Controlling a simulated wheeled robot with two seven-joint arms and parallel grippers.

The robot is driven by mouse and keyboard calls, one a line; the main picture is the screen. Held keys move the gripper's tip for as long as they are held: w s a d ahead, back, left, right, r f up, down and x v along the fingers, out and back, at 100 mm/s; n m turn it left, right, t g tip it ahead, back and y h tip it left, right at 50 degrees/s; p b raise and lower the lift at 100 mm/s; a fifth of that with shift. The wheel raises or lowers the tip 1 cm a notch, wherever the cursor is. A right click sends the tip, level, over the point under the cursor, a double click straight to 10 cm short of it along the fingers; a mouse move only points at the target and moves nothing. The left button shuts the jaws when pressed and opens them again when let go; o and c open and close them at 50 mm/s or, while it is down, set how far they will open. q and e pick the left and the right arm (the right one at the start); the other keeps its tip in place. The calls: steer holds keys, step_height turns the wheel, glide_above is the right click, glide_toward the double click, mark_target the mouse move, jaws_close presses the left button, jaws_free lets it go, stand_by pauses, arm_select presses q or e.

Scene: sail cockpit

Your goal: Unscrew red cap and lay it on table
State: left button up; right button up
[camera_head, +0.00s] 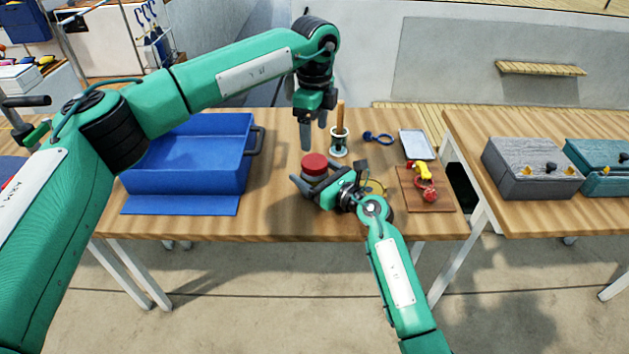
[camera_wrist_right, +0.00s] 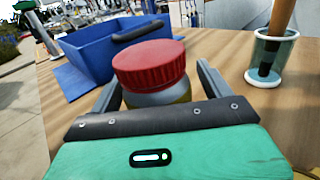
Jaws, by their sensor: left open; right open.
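The red cap (camera_head: 314,164) sits on top of a jar that stands on the wooden table (camera_head: 270,220). In the right wrist view the red cap (camera_wrist_right: 149,64) is ribbed and the jar (camera_wrist_right: 160,96) below it looks greyish and yellow. My right gripper (camera_head: 307,186) is open, low at the table, with its fingers on either side of the jar below the cap. Whether the fingers touch the jar cannot be told. My left gripper (camera_head: 314,134) is open and empty, pointing down above and behind the cap.
A blue bin (camera_head: 190,180) stands at the left. Behind the jar is a cup (camera_head: 339,145) with a wooden-handled tool. At the right are a white tray (camera_head: 416,144) and a wooden board (camera_head: 437,199) with a yellow and red item. The front table strip is clear.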

mark_target(315, 160)
jaws_close()
arm_select(q)
steer(key=m, duration=2.6)
steer(key=shift+w, duration=0.1)
steer(key=m, duration=0.5)
steer(key=shift+d, duration=0.1)
steer(key=m, duration=0.2)
steer(key=shift+m, duration=0.4)
steer(key=m, duration=1)
steer(key=shift+m, duration=0.4)
steer(key=m, duration=0.8)
steer(key=shift+m, duration=0.4)
steer(key=shift+f+m, duration=0.2)
steer(key=shift+m, duration=0.1)
step_height(315, 160, down, 8)
steer(key=shift+r, duration=0.2)
